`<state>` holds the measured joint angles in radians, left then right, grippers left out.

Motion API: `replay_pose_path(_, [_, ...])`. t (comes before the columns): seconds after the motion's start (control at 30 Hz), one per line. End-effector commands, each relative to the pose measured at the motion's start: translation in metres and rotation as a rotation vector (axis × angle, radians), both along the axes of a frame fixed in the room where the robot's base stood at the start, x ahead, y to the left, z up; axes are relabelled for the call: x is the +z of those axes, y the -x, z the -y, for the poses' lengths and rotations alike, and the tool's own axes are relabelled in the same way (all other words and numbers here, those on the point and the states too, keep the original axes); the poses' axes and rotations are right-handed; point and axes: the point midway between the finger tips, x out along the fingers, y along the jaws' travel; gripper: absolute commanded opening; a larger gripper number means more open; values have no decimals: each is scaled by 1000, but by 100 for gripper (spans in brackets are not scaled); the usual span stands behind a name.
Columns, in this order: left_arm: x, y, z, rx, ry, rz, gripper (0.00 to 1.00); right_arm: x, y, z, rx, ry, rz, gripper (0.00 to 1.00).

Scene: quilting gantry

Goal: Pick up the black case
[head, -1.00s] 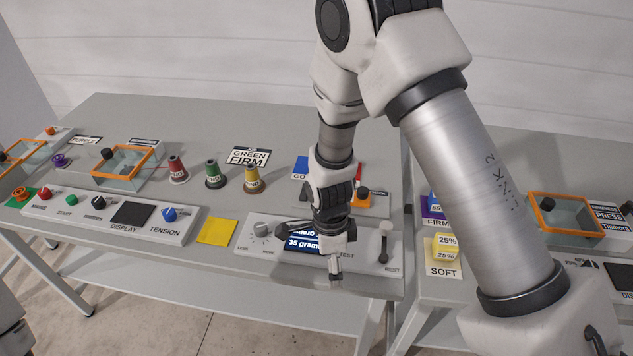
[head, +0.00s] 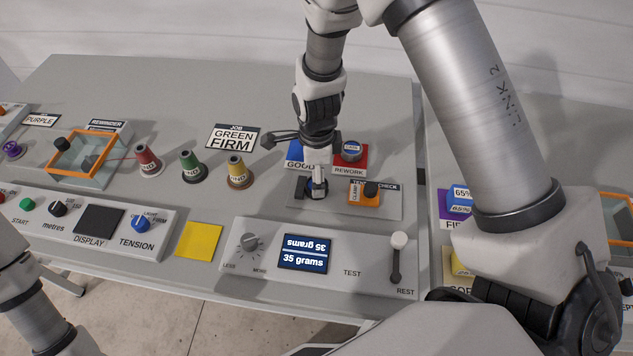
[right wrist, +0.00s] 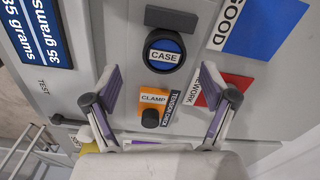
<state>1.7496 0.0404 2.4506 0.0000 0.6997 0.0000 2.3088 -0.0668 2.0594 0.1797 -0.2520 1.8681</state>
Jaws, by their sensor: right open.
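The black case (right wrist: 165,52) is a short round black piece with a blue top marked CASE. It stands on the grey plate beside the orange clamp (right wrist: 153,110). In the head view the case (head: 311,190) is partly hidden behind a finger of my right gripper (head: 296,160). In the right wrist view my right gripper (right wrist: 158,97) is open and empty, its fingers spread wide. The case lies ahead of the fingertips, between their lines, and is not touched there. My left gripper is out of view; only part of the left arm shows.
A similar blue-topped round piece (head: 352,148) sits on the red REWORK card (head: 350,168). The blue GOOD card (head: 295,155) is beside it. A display panel (head: 306,251) with a lever (head: 397,255) stands in front. Several thread cones stand left.

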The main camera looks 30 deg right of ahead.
Motion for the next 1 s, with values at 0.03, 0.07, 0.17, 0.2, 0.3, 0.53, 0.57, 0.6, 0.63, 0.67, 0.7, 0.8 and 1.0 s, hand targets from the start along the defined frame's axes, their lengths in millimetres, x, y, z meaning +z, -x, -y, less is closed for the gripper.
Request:
replay_pose_path(0.03, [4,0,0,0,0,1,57,-9,0,0,-1,-1,-4,84])
replay_pose_path(0.07, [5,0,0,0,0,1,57,-15,-1,0,-1,0,-4,84])
replay_pose_path(0.17, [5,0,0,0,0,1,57,-31,-1,0,-1,-1,-4,84])
replay_pose_path(0.2, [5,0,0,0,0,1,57,-34,-1,0,-1,-1,-2,84])
replay_pose_path(0.3, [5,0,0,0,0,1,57,-36,-2,0,0,0,1,84])
replay_pose_path(0.53, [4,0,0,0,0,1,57,-36,-2,0,0,0,0,41])
replay_pose_path(0.57, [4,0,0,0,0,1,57,-36,-2,0,0,0,0,31])
replay_pose_path(0.6, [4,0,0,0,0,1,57,-36,-2,0,0,0,0,20])
replay_pose_path(0.63, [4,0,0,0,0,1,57,-36,-2,0,0,0,0,20])
replay_pose_path(0.67, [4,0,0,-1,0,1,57,-36,-2,0,0,0,0,19])
replay_pose_path(0.7, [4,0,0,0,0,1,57,-36,-2,0,0,0,0,19])
replay_pose_path(0.8, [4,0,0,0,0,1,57,-36,-2,0,0,0,0,19])
replay_pose_path(1.0, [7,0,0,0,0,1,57,-33,-1,0,1,0,0,19])
